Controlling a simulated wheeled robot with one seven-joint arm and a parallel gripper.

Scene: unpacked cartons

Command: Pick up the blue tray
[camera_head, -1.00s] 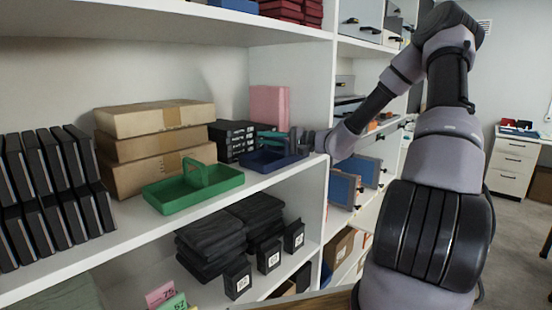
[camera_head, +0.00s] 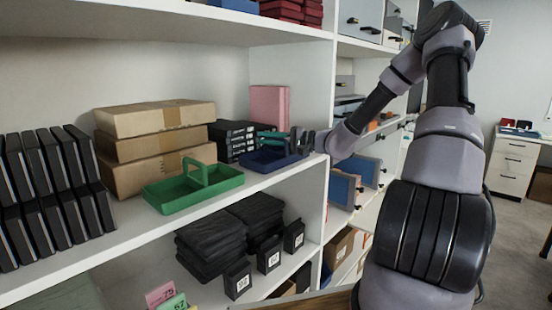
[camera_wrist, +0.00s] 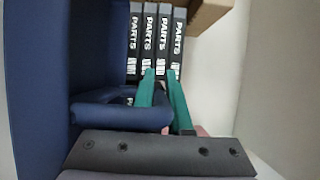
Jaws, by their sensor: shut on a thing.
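The blue tray (camera_head: 266,161) is on the middle shelf, near its front edge, to the right of a green tray. In the wrist view the blue tray (camera_wrist: 32,90) fills the left side, and its rounded handle (camera_wrist: 115,112) reaches across to the teal fingers. My gripper (camera_head: 272,134) comes in from the right over the tray. In the wrist view my gripper (camera_wrist: 163,88) is shut on the tray's handle. The exact contact between fingers and handle is partly hidden. I cannot tell any gap between tray and shelf.
A green tray (camera_head: 190,188) stands close on the left. Black parts boxes (camera_head: 232,138) and a pink box (camera_head: 269,106) stand behind the blue tray. Brown cartons (camera_head: 155,119) are stacked at left. A white shelf divider (camera_head: 312,95) rises close on the right.

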